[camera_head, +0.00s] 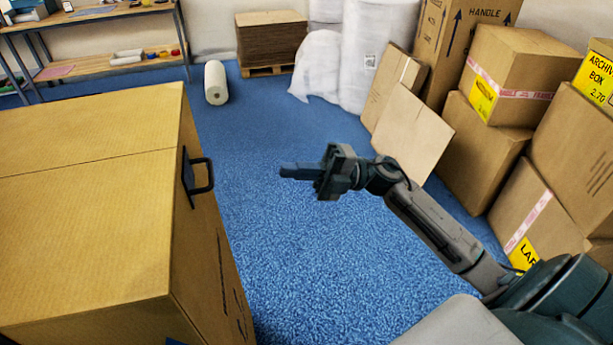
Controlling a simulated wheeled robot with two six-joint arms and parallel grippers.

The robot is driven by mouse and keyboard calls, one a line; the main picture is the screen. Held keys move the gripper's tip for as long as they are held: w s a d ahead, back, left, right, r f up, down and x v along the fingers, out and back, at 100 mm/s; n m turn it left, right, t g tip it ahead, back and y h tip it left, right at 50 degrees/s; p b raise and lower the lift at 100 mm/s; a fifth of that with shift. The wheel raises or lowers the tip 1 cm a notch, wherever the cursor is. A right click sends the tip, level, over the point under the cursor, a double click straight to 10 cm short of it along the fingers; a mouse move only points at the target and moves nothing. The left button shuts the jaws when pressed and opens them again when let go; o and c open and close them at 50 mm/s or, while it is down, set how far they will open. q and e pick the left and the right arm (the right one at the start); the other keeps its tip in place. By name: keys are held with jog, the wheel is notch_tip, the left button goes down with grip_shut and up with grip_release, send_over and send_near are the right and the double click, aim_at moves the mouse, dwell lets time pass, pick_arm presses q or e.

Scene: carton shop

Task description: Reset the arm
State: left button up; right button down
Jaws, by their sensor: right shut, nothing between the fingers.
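My right arm reaches in from the lower right over the blue carpet. My right gripper (291,171) is shut and empty, pointing left at mid-height in the picture. It is apart from the large carton-like box (85,215) on the left, with a gap of carpet showing between them. A dark handle (204,176) sticks out from that box's right side, facing the gripper. My left gripper is not in view.
Stacked cartons (483,145) crowd the right, with flat cardboard sheets (413,130) leaning beside them. A white roll (216,82), a pallet of cardboard (270,40) and a shelf unit (110,68) stand at the back. The blue carpet (290,265) in the middle is clear.

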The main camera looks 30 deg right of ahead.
jog(key=shift+b+v, duration=0.3)
jog(key=shift+v, duration=0.75)
jog(key=shift+d, duration=0.15)
